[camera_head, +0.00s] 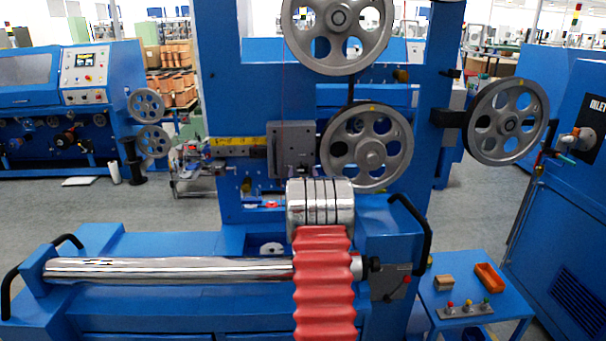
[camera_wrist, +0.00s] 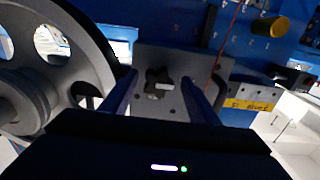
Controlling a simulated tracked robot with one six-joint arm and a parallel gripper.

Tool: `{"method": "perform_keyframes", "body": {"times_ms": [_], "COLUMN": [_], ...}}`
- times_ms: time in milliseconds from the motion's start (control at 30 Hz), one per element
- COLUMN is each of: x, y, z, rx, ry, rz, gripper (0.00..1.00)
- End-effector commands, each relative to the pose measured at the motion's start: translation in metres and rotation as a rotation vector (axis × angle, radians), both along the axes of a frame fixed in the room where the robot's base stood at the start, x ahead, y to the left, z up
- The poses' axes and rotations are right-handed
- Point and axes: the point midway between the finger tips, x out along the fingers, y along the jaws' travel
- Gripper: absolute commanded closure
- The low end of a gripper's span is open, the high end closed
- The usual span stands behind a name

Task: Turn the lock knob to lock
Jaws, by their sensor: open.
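In the wrist view a small dark knob-like piece (camera_wrist: 157,83) sits on a grey metal plate (camera_wrist: 221,66). I cannot tell which way it is turned. My gripper (camera_wrist: 159,77) is open. Its two dark blue fingers point at the plate, one on each side of the dark piece, with nothing held between them. Whether the fingertips reach the plate is unclear. In the head view the grey plate (camera_head: 290,148) is mounted on the blue machine frame, left of the middle wheel; my gripper cannot be made out there.
Spoked grey wheels (camera_head: 367,149) stand right of the plate; one wheel (camera_wrist: 50,72) fills the wrist view's left side. A yellow strip (camera_head: 236,142) runs left of the plate. A brass-coloured knob (camera_wrist: 271,27) shows higher up.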

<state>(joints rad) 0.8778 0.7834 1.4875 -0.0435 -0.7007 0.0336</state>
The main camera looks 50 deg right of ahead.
Motion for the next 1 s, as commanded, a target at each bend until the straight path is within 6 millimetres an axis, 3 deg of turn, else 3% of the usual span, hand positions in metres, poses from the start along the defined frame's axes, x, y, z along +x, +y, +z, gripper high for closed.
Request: {"method": "perform_keyframes", "body": {"times_ms": [100,667,1000], "x": [0.0,0.0002,0.0004], "y": [0.0003,0.0006,0.0008], "z": [0.0,0.0001,0.0002], "rx": [0.0,0.0,0.02], "ry": [0.0,0.0,-0.023], "rz": [0.0,0.001,0.001], "gripper": [0.45,0.85,0.85]}}
